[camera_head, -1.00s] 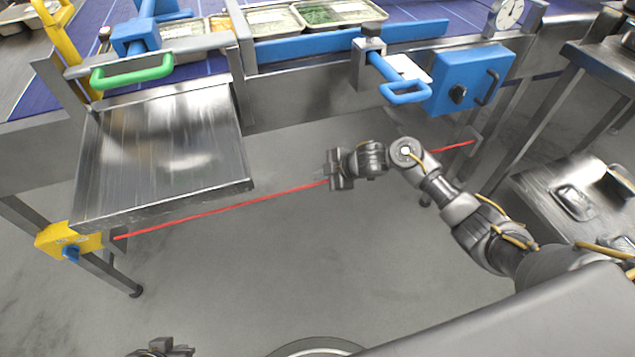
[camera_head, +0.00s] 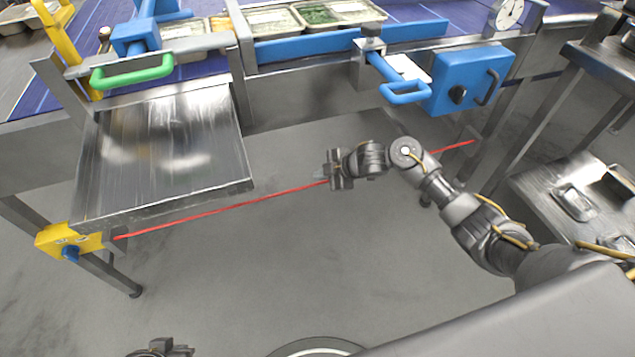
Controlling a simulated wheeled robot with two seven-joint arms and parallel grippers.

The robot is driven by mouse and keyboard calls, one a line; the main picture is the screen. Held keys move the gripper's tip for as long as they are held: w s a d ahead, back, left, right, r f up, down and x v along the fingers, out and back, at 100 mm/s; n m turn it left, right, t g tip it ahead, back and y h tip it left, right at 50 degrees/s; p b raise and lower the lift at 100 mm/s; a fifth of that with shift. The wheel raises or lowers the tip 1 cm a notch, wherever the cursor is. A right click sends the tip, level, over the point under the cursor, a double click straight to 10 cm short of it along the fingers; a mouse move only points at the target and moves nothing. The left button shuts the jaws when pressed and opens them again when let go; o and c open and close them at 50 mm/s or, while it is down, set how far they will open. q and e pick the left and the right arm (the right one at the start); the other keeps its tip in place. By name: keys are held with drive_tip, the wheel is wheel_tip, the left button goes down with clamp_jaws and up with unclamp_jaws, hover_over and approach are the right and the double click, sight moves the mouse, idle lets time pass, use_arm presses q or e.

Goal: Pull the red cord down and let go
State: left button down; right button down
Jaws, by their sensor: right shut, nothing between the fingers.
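The red cord (camera_head: 222,209) runs from a yellow switch box (camera_head: 68,240) at the lower left to a bracket under the conveyor at the right. My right gripper (camera_head: 328,171) is at the middle of the cord in the picture, shut with nothing held. The hand and forearm cover part of the cord, so I cannot tell whether the fingers touch it. My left gripper (camera_head: 165,349) shows only in part at the bottom edge, away from the cord; its fingers are not clear.
A steel shelf (camera_head: 160,160) with a green handle (camera_head: 132,71) juts out above the cord's left part. A blue box (camera_head: 470,80) and blue handle (camera_head: 404,92) hang on the conveyor's front. A steel cart (camera_head: 575,190) stands at the right. The floor below the cord is clear.

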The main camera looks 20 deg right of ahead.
drive_tip(key=shift+f, duration=0.1)
idle(0.4)
drive_tip(key=shift+f, duration=0.3)
drive_tip(key=shift+s+f+b, duration=0.1)
drive_tip(key=shift+f+b, duration=1.45)
drive_tip(key=shift+f, duration=0.7)
idle(1.6)
drive_tip(key=shift+r, duration=0.15)
drive_tip(key=shift+r+p, duration=2.45)
drive_tip(key=shift+p, duration=0.25)
wheel_tip(320, 180, up, 5)
drive_tip(key=p, duration=0.5)
